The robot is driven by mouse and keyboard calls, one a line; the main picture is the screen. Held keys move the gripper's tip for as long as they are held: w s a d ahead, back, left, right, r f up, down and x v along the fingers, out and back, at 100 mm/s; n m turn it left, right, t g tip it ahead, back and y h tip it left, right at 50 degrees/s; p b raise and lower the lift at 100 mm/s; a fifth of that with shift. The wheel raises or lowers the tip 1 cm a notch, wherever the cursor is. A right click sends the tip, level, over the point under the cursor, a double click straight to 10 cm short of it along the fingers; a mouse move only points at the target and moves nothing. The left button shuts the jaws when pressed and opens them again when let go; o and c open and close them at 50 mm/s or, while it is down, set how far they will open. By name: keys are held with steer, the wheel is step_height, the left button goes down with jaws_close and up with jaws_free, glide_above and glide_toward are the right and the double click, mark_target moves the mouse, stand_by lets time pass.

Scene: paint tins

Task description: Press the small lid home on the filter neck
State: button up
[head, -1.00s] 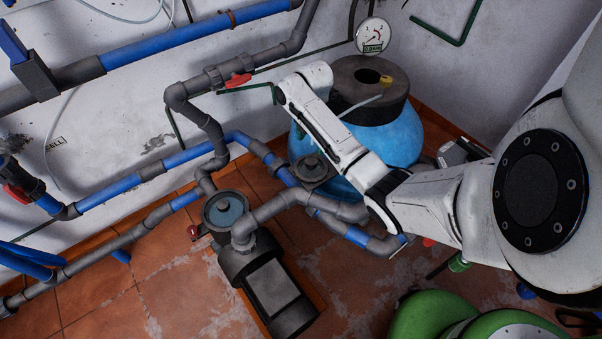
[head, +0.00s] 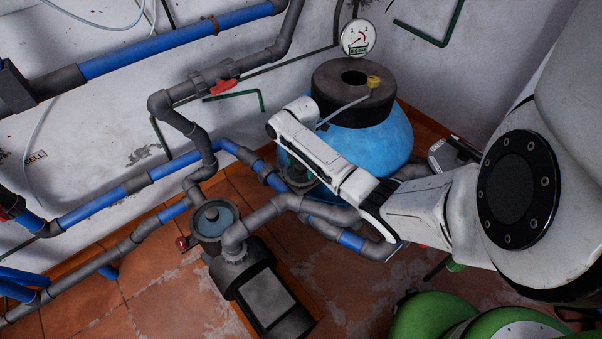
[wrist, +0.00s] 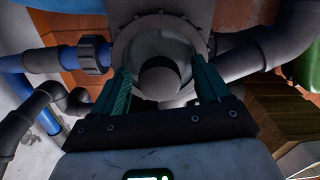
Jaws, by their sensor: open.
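A dark round lid (wrist: 159,82) shows in the wrist view, between my gripper's two teal fingers. Behind it is the round, bolted grey filter neck (wrist: 204,42) with a pale inside. I cannot tell whether the lid is seated or how high it stands. My gripper (wrist: 160,68) is open, with one finger on each side of the lid and no clear contact. In the head view, my gripper (head: 287,160) points down over the grey fitting beside the blue tank, and my wrist hides the lid.
The blue tank (head: 372,145) with a dark top stands behind my arm. A pump (head: 265,300) with a round strainer top (head: 213,220) is in front. Blue and grey pipes run close on both sides. A pressure gauge (head: 358,38) is at the back wall.

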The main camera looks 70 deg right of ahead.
mark_target(302, 165)
steer(key=c, duration=1.3)
steer(key=shift+r, duration=0.15)
steer(key=shift+r, duration=0.25)
step_height(302, 165, up, 3)
steer(key=shift+s+a+r+p, duration=0.15)
steer(key=shift+p, duration=0.6)
steer(key=s+a+r+p, duration=0.1)
steer(key=s+a+r, duration=0.1)
steer(key=s+r, duration=0.1)
steer(key=s+a+r+p, duration=0.1)
steer(key=s+a+r, duration=0.1)
steer(key=s+r, duration=0.1)
steer(key=s+a+r+p, duration=0.1)
steer(key=s+a+r, duration=0.2)
steer(key=s, duration=0.2)
steer(key=shift+s, duration=0.3)
